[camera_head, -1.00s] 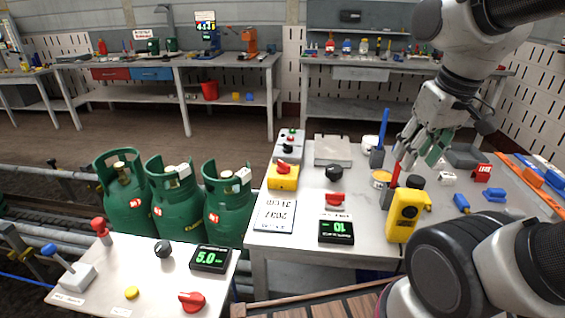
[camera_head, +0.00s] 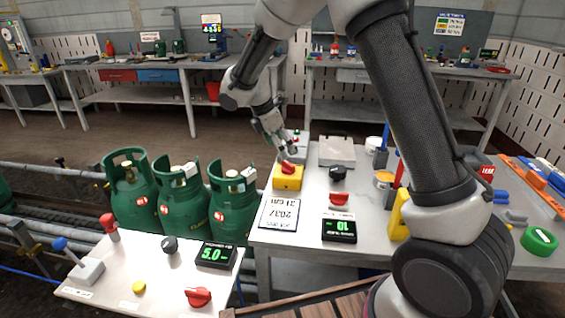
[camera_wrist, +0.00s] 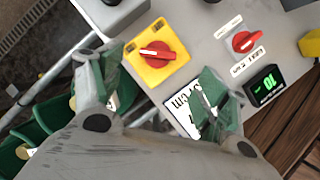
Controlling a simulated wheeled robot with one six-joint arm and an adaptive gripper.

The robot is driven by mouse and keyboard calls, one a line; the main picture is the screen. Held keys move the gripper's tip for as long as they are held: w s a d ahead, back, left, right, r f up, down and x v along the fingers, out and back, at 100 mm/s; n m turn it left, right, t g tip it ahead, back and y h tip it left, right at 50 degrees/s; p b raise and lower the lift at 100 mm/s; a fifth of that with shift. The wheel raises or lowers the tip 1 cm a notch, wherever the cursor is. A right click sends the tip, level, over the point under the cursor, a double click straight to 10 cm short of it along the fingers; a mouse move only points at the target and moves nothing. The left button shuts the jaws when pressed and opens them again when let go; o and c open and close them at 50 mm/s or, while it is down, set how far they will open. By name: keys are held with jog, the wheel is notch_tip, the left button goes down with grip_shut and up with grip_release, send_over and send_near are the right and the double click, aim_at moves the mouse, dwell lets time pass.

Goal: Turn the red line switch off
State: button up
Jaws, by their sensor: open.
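Several red controls are in view, and the labels are too small to tell which is the red line switch. A red rotary knob (camera_head: 288,167) sits on a yellow box (camera_head: 287,183) on the right table. It also shows in the wrist view (camera_wrist: 157,54), just beyond my fingers. A second red knob (camera_head: 339,198) with white labels is beside it; it appears at the upper right in the wrist view (camera_wrist: 243,42). The left table has a red-topped lever (camera_head: 108,224) and a red knob (camera_head: 198,297). My gripper (camera_head: 286,150) is open and empty, just above the yellow box.
A black display reading 10 (camera_head: 339,228) and a white card (camera_head: 279,214) are near the yellow box. A black knob (camera_head: 338,173) is to its right. Green gas cylinders (camera_head: 234,204) stand left of the table. A blue-topped lever (camera_head: 71,254) is on the left table.

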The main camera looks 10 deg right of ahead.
aim_at(288, 163)
jog(key=shift+n, duration=0.9)
jog(key=x, duration=0.8)
jog(key=shift+w, duration=0.15)
jog(key=c, duration=1)
